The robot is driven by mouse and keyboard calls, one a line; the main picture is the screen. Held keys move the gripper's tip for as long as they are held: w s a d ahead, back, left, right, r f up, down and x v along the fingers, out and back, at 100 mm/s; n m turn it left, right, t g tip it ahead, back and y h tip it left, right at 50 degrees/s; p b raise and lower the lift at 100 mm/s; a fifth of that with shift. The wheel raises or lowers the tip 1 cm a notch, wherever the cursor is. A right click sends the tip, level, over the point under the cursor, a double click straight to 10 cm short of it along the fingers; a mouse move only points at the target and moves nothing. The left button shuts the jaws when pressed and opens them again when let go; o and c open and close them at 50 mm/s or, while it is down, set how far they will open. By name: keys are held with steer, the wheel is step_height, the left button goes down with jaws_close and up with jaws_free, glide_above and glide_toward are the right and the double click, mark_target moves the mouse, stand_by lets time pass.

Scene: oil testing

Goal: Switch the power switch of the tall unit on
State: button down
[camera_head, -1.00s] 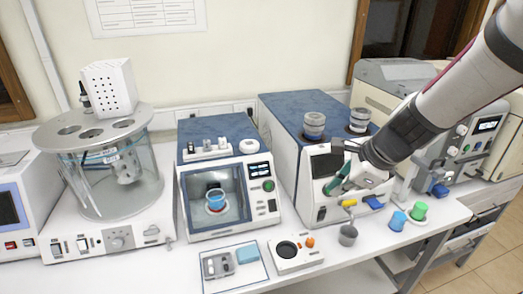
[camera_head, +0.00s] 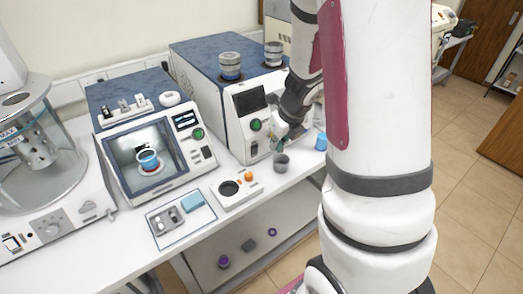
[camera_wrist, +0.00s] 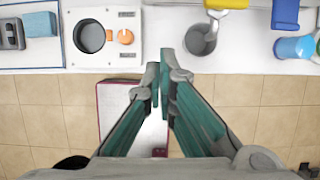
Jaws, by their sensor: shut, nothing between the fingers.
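The tall unit (camera_head: 205,75) is white with a dark blue top and stands at the back centre of the head view. Its front shows a dark screen (camera_head: 250,101) and a green knob (camera_head: 256,125). My gripper (camera_head: 280,146) is in front of the unit's lower right front. In the wrist view its teal fingers (camera_wrist: 160,76) are shut and empty, seen over the floor just off the bench's front edge. The unit's front is outside the wrist view.
A grey cup (camera_head: 281,163) and a blue cup (camera_head: 321,142) are near the bench edge by my gripper. A small white block with a dark well and orange knob (camera_head: 237,190) lies left. A windowed unit (camera_head: 145,150) stands further left. A lower shelf (camera_head: 235,225) holds small items.

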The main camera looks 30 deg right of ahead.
mark_target(255, 150)
steer(key=w+f+b, duration=0.2)
steer(key=w+f, duration=0.5)
steer(key=f, duration=0.1)
steer(key=shift+w+a+f, duration=0.15)
steer(key=shift+w+f, duration=0.15)
steer(key=shift+f, duration=0.1)
stand_by(0.3)
steer(key=shift+w+r, duration=0.2)
steer(key=shift+w, duration=0.25)
steer(key=shift+r, duration=0.1)
